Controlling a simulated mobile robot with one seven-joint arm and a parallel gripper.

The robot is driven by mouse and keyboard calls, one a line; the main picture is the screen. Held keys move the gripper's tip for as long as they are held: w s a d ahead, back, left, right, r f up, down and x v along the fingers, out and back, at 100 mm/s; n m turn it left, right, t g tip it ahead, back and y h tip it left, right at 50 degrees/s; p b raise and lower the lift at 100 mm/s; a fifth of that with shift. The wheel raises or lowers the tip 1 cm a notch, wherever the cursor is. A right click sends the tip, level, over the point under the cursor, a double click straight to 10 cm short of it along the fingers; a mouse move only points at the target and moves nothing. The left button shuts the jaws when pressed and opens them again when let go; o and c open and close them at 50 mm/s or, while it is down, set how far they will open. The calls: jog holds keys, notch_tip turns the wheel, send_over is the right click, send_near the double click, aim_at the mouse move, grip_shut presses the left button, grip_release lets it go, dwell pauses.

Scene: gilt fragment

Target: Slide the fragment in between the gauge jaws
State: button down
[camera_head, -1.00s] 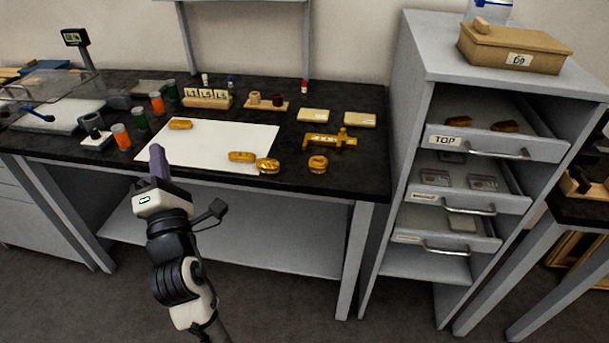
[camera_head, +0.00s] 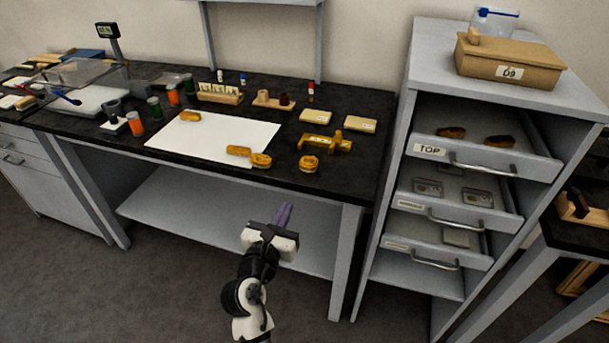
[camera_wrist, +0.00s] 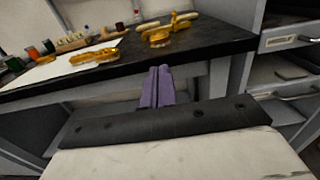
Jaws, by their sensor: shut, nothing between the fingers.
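Several gilt fragments lie on the black bench. One fragment (camera_head: 190,117) is at the back left of the white sheet (camera_head: 215,138). Another fragment (camera_head: 238,151) lies at the sheet's right front edge, with a rounder gilt piece (camera_head: 261,160) beside it. A brass-coloured gauge (camera_head: 326,141) lies to the right of the sheet; its jaws are too small to make out. A round gilt piece (camera_head: 309,163) sits in front of it. My gripper (camera_head: 283,213) is in front of the bench and below its top, apart from everything. In the wrist view its purple fingers (camera_wrist: 158,86) are together and empty.
A drawer cabinet (camera_head: 480,60) with open drawers (camera_head: 480,160) stands right of the bench, jutting forward. Bottles (camera_head: 135,123), a wooden rack (camera_head: 220,93) and pale blocks (camera_head: 315,116) stand on the bench. The bench's front edge (camera_head: 200,166) lies between my gripper and the pieces.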

aim_at(306, 167)
jog(key=p+x, duration=0.3)
jog(key=x, duration=1)
jog(key=shift+w, duration=0.3)
jog(key=shift+w+d+r+p, duration=0.2)
jog(key=shift+w+d+p, duration=0.05)
jog(key=shift+w+p, duration=0.5)
jog(key=shift+w+d+f, duration=0.1)
jog(key=shift+w+d, duration=0.05)
jog(key=shift+w, duration=0.1)
jog(key=shift+f, duration=0.1)
